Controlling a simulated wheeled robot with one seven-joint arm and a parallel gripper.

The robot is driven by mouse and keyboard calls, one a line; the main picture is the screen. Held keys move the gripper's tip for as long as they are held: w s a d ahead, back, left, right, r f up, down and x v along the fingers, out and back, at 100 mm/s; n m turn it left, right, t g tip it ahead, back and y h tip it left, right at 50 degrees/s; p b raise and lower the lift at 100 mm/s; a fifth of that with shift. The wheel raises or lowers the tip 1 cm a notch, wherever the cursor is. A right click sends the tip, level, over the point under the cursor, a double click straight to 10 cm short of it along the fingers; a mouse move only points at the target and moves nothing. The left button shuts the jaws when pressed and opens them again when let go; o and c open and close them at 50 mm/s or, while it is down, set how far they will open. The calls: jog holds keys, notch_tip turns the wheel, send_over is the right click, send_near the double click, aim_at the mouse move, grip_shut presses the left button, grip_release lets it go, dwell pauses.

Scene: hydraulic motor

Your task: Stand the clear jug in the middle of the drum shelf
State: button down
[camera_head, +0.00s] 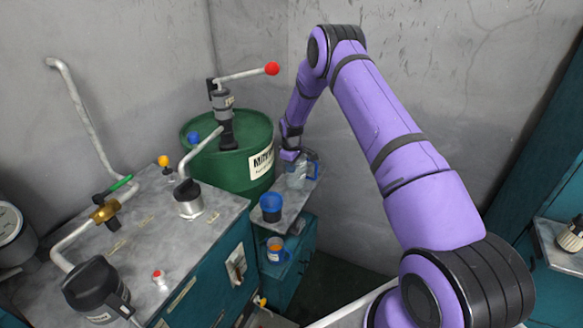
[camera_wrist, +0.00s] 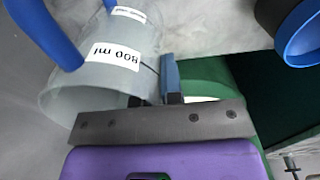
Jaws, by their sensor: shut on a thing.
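The clear jug (camera_head: 297,181), with a blue handle, is upright or nearly so at the far end of the small grey shelf (camera_head: 287,221) beside the green drum. I cannot tell whether its base touches the shelf. My gripper (camera_head: 292,156) is shut on the jug's wall. In the wrist view the jug (camera_wrist: 98,78) shows an 800 ml label. One blue-grey finger of my gripper (camera_wrist: 165,80) shows beside its wall, and the other finger is hidden.
A blue cup (camera_head: 271,207) stands on the shelf's near part. An orange and blue mug (camera_head: 276,250) is on a lower level. The green drum (camera_head: 225,160) with its pump stands left of the shelf. A cluttered bench (camera_head: 140,225) is nearer; the wall is behind.

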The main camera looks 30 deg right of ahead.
jog(key=shift+f, duration=0.15)
jog(key=c, duration=1.3)
grip_release()
notch_tip(320, 180, up, 12)
jog(key=shift+r, duration=0.15)
